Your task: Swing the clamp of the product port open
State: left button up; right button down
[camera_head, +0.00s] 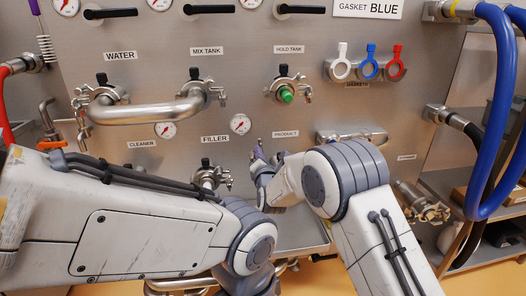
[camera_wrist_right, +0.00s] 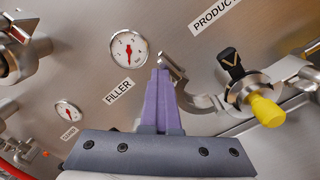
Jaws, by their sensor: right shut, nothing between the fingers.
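The product port (camera_wrist_right: 242,92) shows in the right wrist view, with a black handle above it and a yellow plug (camera_wrist_right: 267,110) in front. A curved metal clamp arm (camera_wrist_right: 203,102) reaches out from the port's left side, with its bent end standing away from the port. My right gripper (camera_wrist_right: 160,78) is shut and empty; its purple fingertips are just left of that bent end, and I cannot tell if they touch. In the head view the right gripper (camera_head: 257,150) is below the hold tank port; my right arm hides the product port there. My left gripper is not in view.
The PRODUCT label (camera_head: 285,133) and FILLER label (camera_head: 214,139) are on the steel panel. The filler port (camera_head: 210,174) is close to the left of the right gripper. A gauge (camera_wrist_right: 129,49) is near the fingertips. My left forearm spans the lower left. Blue hose (camera_head: 492,110) hangs right.

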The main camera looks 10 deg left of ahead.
jog(key=shift+w+d+f, duration=0.2)
jog(key=shift+w+f, duration=0.1)
jog(key=shift+f, duration=0.35)
jog(key=c, duration=1.6)
grip_release()
jog(key=shift+s+a+f, duration=0.2)
jog(key=shift+a+f, duration=0.05)
jog(key=shift+a, duration=0.2)
jog(key=c, duration=0.7)
grip_release()
jog(key=v, duration=0.8)
jog(key=shift+s+a, duration=0.15)
jog(key=shift+s, duration=0.15)
